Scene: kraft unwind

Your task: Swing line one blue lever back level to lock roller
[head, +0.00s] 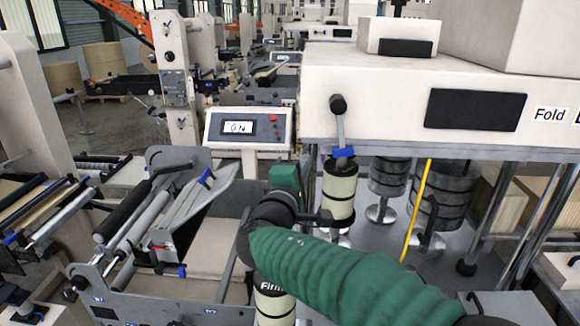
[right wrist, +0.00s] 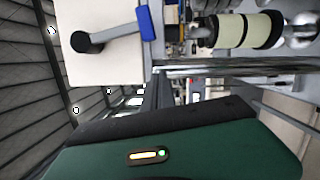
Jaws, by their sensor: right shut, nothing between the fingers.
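A grey lever with a blue grip (head: 343,152) hangs nearly straight down from a dark round pivot (head: 338,103) on the front of the beige machine marked "Fold". In the right wrist view, turned sideways, the blue grip (right wrist: 147,23) and dark pivot (right wrist: 85,40) show at the top. My right gripper (head: 285,180) is below and left of the blue grip, apart from it, shut and empty. Its fingertips are hard to make out. Its green housing (right wrist: 170,150) fills the bottom of the right wrist view. My left gripper is out of view.
A pale roll (head: 340,190) with dark bands is below the lever. A display panel reading "ON" (head: 240,127) stands to the left. A roller frame (head: 150,215) with smaller blue handles (head: 206,176) is at lower left. A yellow hose (head: 416,210) and dark weights (head: 445,195) are at right.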

